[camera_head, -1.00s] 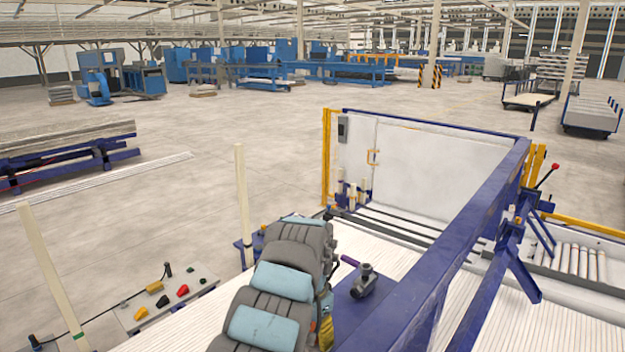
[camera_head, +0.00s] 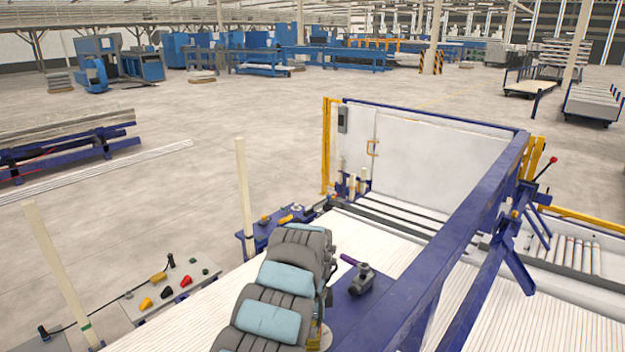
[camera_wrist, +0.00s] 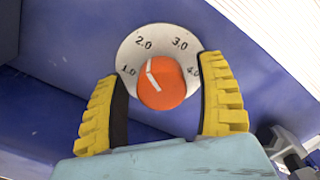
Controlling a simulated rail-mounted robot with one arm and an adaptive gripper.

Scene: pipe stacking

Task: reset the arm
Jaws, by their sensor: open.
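My gripper (camera_wrist: 158,72) is open in the wrist view, with a yellow ribbed finger on each side and dark inner pads. Between and beyond the fingers is an orange-red knob (camera_wrist: 162,84) on a round grey dial plate (camera_wrist: 158,38) marked 1.0 to 4.0. The knob's white mark points up and left, between 1.0 and 2.0.
The dial is on a blue panel (camera_wrist: 50,95). A long blue beam (camera_head: 440,255) crosses the head view right of my arm. White pipes (camera_head: 185,310) lie below. A control box (camera_head: 170,290) with coloured knobs and upright cream posts (camera_head: 244,195) stand left. Open floor (camera_head: 220,115) lies beyond.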

